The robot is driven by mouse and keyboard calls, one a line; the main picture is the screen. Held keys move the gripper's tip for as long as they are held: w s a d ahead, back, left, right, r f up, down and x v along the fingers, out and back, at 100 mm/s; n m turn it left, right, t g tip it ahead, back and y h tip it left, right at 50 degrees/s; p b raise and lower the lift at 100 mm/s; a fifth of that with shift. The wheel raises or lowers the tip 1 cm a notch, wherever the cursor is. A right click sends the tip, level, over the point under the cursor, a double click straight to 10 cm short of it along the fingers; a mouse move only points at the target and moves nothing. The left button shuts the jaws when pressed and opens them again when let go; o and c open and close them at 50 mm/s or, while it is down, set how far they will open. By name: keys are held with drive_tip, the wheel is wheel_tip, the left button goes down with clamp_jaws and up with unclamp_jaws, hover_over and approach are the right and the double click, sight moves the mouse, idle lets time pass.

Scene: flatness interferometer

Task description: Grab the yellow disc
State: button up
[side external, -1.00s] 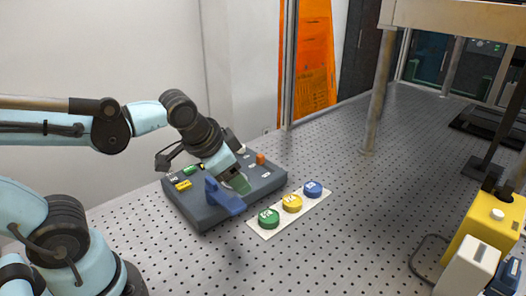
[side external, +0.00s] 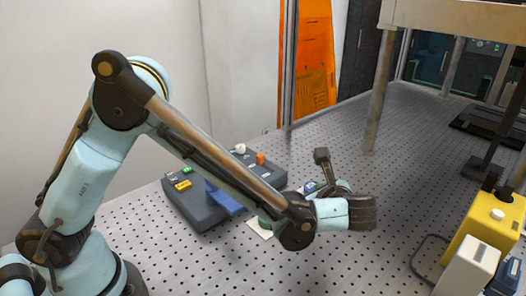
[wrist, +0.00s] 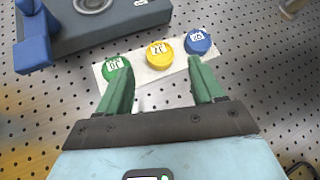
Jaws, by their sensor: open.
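The yellow disc (wrist: 159,54) sits on a white strip (wrist: 148,75) in the wrist view, between a green disc (wrist: 116,68) and a blue disc (wrist: 197,41). My gripper (wrist: 154,74) is open and empty. Its two green fingers point toward the strip, the left fingertip overlapping the green disc's edge in the picture and the right one just below the blue disc. The yellow disc lies ahead of the gap between the fingers. In the side external view my arm hides the yellow disc; part of the blue disc (side external: 310,187) shows.
A dark grey box (side external: 195,210) with a blue handle (side external: 225,200) and small coloured blocks stands left of the strip. A yellow device (side external: 490,245) and a white box (side external: 468,268) stand at the right.

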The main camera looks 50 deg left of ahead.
drive_tip(key=d+f, duration=0.1)
drive_tip(key=d+f+m+y, duration=0.2)
drive_tip(key=shift+s+d+t, duration=0.3)
drive_tip(key=shift+s, duration=0.05)
drive_tip(key=shift+s+d+f+m, duration=0.15)
drive_tip(key=shift+f+m, duration=0.15)
drive_tip(key=shift+m, duration=0.1)
drive_tip(key=x, duration=0.6)
drive_tip(key=shift+a, duration=0.25)
drive_tip(key=shift+x, duration=2.75)
drive_tip(key=shift+a+r, duration=0.1)
drive_tip(key=shift+r, duration=0.05)
drive_tip(key=c, duration=0.8)
drive_tip(key=shift+c, duration=0.2)
drive_tip(key=shift+r, duration=0.1)
